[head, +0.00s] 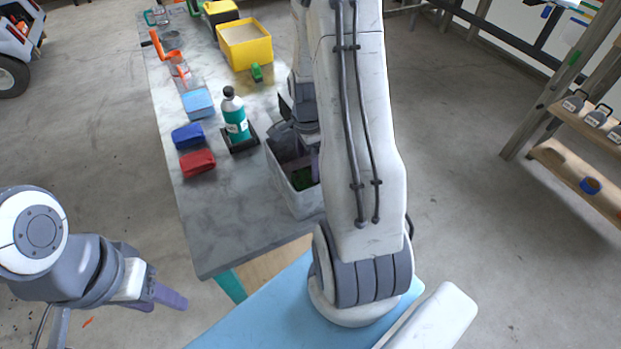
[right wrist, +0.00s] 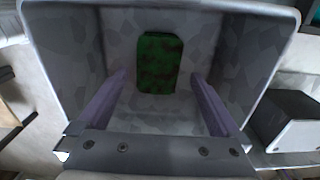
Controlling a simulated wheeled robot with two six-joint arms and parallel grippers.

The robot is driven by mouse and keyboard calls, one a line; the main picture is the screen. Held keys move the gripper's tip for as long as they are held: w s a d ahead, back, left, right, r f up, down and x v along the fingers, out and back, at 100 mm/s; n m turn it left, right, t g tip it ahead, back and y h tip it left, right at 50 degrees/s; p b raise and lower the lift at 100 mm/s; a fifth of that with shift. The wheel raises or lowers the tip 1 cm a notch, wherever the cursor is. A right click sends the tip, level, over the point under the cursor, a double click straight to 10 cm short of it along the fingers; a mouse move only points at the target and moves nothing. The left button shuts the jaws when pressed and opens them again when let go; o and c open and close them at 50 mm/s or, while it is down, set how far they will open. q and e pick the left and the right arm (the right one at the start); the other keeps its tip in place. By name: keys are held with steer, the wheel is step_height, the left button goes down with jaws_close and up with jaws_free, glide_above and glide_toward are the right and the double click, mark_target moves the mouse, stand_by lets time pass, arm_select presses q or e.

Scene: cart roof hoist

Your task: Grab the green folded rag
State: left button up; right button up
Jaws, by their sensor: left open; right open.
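The green folded rag (right wrist: 160,62) lies inside a grey bin (right wrist: 75,70), near its far wall in the right wrist view. In the head view, the rag (head: 302,178) shows as a dark green patch down in the bin (head: 291,194), partly covered by my right arm. My right gripper (right wrist: 159,80) is open and reaches into the bin. Its two purple fingers stand apart, one on each side of the rag's near end, with nothing between them that I can see gripped. My left gripper (head: 168,297) is open and empty, off the table's left side.
On the table (head: 235,215) are a blue folded cloth (head: 187,136), a red one (head: 197,163), a teal bottle (head: 235,120) on a black tray, and a yellow bin (head: 244,45). A small green object (head: 257,73) lies by the yellow bin. Wooden shelves (head: 575,175) stand at right.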

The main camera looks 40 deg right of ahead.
mark_target(307, 176)
steer(key=shift+a+f+p, duration=0.15)
steer(key=shift+f+p, duration=0.15)
steer(key=shift+f, duration=2.65)
steer(key=c, duration=1.1)
